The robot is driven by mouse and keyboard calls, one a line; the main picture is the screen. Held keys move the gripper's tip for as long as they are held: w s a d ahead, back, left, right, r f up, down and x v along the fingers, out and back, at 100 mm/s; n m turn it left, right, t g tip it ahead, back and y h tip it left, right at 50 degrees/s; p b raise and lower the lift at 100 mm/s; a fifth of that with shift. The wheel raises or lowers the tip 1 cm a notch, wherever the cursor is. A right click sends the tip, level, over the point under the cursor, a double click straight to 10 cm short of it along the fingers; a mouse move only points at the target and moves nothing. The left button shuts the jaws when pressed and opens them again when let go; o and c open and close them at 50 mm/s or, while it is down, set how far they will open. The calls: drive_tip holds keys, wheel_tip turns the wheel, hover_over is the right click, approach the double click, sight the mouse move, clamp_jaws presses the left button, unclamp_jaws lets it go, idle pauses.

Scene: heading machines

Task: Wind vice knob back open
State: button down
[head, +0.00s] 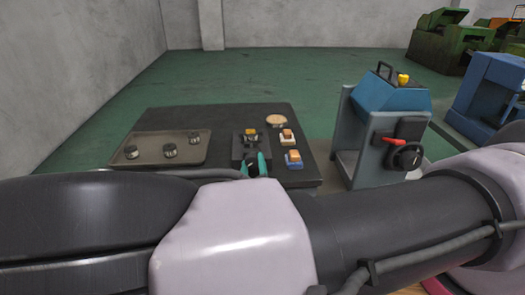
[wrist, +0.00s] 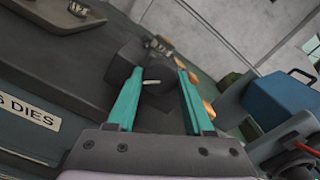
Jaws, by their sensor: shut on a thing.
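The dark vice (head: 250,143) stands on the black bench top, with a small yellowish piece at its top. Its body also shows in the wrist view (wrist: 126,62), beyond my fingers. The dark round vice knob (wrist: 157,97) is on the near side of the vice, with a small pale bar across it. My gripper (wrist: 160,74) has its two teal fingers on either side of the knob, shut on it. In the head view my gripper (head: 259,162) is at the near side of the vice, and my arm hides what is below.
A blue-grey machine (head: 385,125) with a red-handled wheel stands farther right. Green floor lies behind.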

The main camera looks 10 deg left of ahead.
drive_tip(key=n, duration=0.4)
drive_tip(key=shift+n, duration=2.9)
drive_tip(key=shift+c, duration=1.4)
unclamp_jaws()
drive_tip(key=shift+s, duration=0.1)
